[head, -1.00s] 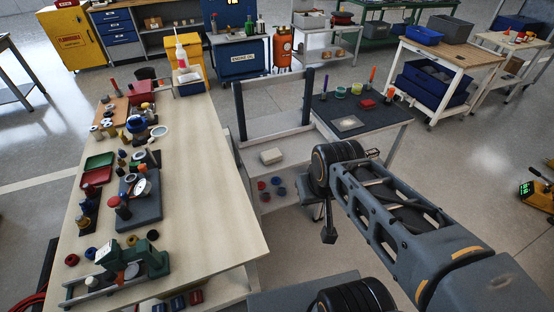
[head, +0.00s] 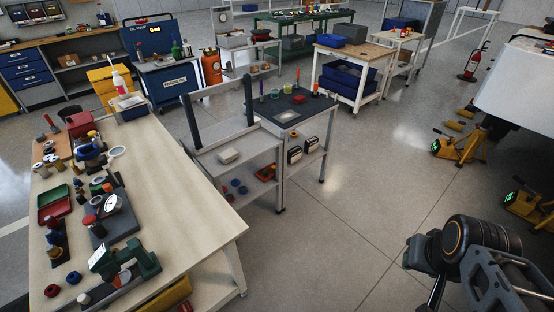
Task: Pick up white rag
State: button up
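A small folded-looking white item (head: 228,156) lies on the upper shelf of a grey cart left of centre; it may be the white rag. A flat pale square (head: 286,116) lies on the dark top of the adjoining stand; I cannot tell which of the two is the rag. My gripper (head: 432,292) is at the lower right, low in the picture and well apart from both. Its fingers are too dark and too cut off by the frame to show whether they are open.
A long wooden bench (head: 170,205) crowded with tools and trays fills the left. The grey cart (head: 255,165) has two upright posts. A wooden cart with blue bins (head: 348,80) stands behind. Yellow jacks (head: 460,148) stand at right. The floor (head: 350,225) between is clear.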

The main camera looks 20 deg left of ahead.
aim_at(230, 154)
jog(key=z, duration=0.05)
jog(key=i, duration=0.75)
jog(key=u, duration=0.5)
jog(key=i, duration=1.15)
jog(key=u, duration=1.65)
jog(key=i, duration=0.85)
jog(key=u, duration=1)
